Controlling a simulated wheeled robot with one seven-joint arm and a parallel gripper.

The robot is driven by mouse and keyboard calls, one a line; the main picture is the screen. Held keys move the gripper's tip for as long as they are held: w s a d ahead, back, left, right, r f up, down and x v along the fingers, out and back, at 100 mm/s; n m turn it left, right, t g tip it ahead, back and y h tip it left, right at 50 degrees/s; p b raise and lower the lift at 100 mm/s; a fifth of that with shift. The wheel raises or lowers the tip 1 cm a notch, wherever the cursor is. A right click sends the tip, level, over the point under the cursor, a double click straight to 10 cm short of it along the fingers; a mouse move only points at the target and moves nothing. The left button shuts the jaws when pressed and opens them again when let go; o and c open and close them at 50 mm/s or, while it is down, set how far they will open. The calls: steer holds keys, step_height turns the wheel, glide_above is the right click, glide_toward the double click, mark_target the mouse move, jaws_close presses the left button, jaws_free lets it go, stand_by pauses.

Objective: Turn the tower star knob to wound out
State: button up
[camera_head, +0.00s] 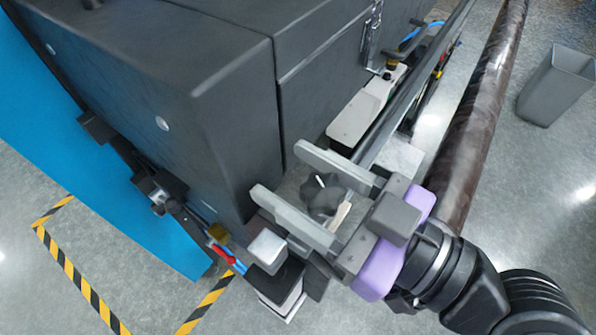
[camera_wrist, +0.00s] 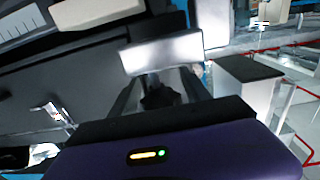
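The dark star knob (camera_head: 322,196), with a pale line on its face, sits at the corner of the dark machine. My gripper (camera_head: 283,173), with a purple body and two pale grey fingers, is open. In the head view its fingers lie on either side of the knob, with a visible gap to it. I cannot tell the depth between them. A pale pointer-like strip (camera_head: 341,215) shows beside the knob, partly close to my gripper's body. In the wrist view a dark shape, likely the knob (camera_wrist: 160,96), is in shadow beyond my purple gripper body, and its setting cannot be read.
The large dark machine housing (camera_head: 205,110) fills the left and middle. A long brown marbled roll (camera_head: 480,110) and a dark rail (camera_head: 420,80) run along the right side. A grey bin (camera_head: 556,86) stands on the floor at upper right. Striped floor tape (camera_head: 75,275) lies lower left.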

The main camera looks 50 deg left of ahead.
jaws_close()
steer(key=shift+s+d+n+g+h+b, duration=0.1)
steer(key=shift+s+n+g+h+b, duration=0.1)
steer(key=shift+n+g+h+b, duration=0.65)
steer(key=shift+s+d+n+g+h+b, duration=0.15)
steer(key=shift+n+g+b, duration=0.4)
steer(key=shift+g, duration=0.8)
steer(key=shift+s+d+n+g+h+b, duration=0.15)
steer(key=shift+n+g+h+b, duration=0.3)
steer(key=shift+n+g, duration=0.55)
steer(key=shift+a, duration=0.1)
steer(key=shift+o, duration=1)
jaws_free()
steer(key=b+v, duration=0.1)
steer(key=v, duration=0.6)
steer(key=shift+w+d, duration=0.2)
steer(key=shift+d, duration=0.1)
